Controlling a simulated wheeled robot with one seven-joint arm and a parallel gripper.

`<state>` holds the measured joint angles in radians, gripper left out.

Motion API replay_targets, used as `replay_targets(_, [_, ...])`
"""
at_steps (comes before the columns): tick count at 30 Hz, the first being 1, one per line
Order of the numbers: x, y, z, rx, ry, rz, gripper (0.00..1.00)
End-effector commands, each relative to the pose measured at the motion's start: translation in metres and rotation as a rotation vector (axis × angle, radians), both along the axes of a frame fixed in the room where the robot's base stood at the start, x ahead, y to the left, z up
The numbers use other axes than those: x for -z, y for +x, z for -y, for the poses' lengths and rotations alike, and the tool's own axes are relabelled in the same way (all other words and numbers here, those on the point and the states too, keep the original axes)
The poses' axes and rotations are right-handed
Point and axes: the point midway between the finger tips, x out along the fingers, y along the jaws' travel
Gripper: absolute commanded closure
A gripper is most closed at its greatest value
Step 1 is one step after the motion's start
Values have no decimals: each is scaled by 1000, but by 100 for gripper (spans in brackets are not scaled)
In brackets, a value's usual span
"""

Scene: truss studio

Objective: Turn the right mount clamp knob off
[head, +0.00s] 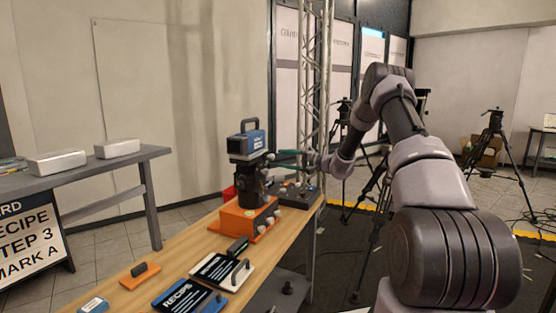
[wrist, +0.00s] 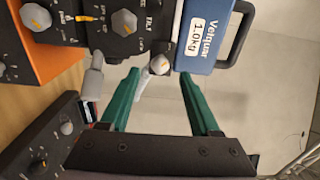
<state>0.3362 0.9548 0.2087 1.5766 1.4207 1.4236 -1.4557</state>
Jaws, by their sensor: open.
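A blue box marked Velquar 1.0kg (head: 246,143) sits on a dark mount (head: 250,185), which stands on an orange base (head: 246,218). I cannot tell for sure which one is the right mount clamp knob. My gripper (wrist: 160,75) is open, with green fingers on either side of the edge knob beside the blue box. No finger contact with it is visible.
A dark panel with knobs (wrist: 40,150) lies close to my gripper at lower left. The wooden bench (head: 160,266) holds RECIPE plates (head: 188,297). A metal truss (head: 314,90) rises close behind my gripper. Tripods stand at right.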

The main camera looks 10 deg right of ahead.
Motion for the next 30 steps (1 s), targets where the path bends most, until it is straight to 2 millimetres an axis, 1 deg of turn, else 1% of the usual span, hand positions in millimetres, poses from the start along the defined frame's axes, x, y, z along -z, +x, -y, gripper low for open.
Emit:
replay_targets(1, [0,-6,11,3,0,-1,37])
replay_targets(6, [0,-26,37,3,-1,-1,37])
replay_targets(9, [0,-34,48,2,1,-2,37])
replay_targets(13, [1,-40,56,1,-1,0,37])
replay_targets(23, [0,-42,58,0,-1,-1,37])
replay_targets(25, [-2,-43,55,-7,-6,-3,37])
replay_targets(26, [-6,-45,53,-15,-11,-6,37])
replay_targets(28, [-18,-53,44,-46,-36,-16,37])
replay_targets(30, [-37,-68,29,-95,-79,-36,37])
